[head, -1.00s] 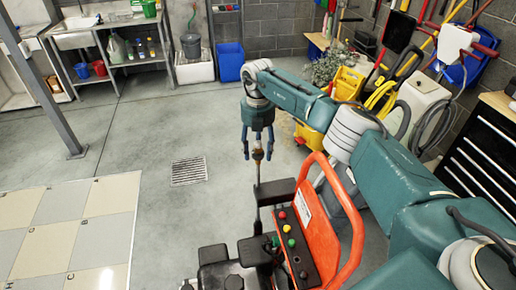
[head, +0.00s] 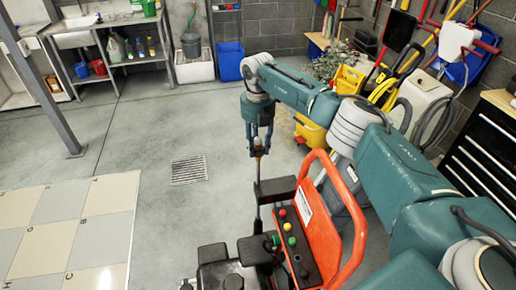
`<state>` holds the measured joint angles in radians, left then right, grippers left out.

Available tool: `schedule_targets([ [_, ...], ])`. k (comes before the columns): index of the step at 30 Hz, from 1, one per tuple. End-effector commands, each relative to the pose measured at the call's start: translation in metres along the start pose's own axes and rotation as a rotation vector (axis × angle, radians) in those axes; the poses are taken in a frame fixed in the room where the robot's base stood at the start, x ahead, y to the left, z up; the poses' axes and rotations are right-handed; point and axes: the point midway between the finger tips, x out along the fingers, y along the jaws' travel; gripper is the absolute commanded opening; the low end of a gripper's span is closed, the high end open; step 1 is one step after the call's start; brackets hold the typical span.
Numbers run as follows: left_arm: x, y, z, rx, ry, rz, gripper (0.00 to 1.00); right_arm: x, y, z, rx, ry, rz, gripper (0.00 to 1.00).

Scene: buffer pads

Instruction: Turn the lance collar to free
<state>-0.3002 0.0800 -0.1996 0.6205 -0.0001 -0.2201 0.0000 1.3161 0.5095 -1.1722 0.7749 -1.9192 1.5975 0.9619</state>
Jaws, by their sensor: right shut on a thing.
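The lance is a thin upright rod (head: 257,174) standing at the back of the machine. Its collar (head: 258,150) is a small brownish-orange piece near the top of the rod. My right gripper (head: 258,148) points straight down over the rod's top, with its two blue-grey fingers shut on the collar from both sides. The fingers partly cover the collar, and any mark showing its setting is too small to read. My left gripper is not in view.
The machine has an orange handle frame (head: 354,220) and a panel with red, yellow and green buttons (head: 290,240) just right of the rod. A yellow mop bucket (head: 310,133) stands behind. The floor to the left is open, with a drain grate (head: 188,169).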

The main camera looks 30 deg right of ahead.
Motion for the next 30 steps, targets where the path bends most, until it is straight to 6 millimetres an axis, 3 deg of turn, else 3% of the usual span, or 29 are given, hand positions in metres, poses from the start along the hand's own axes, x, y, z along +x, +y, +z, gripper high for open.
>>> schedule_targets([
  [12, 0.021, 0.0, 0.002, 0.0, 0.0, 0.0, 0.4, 0.001, 0.0, 0.001, -0.394, -0.002, 0.0, 0.06],
  [30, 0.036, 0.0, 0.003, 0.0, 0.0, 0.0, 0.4, 0.0, 0.0, 0.001, -0.922, -0.003, 0.0, 0.06],
])
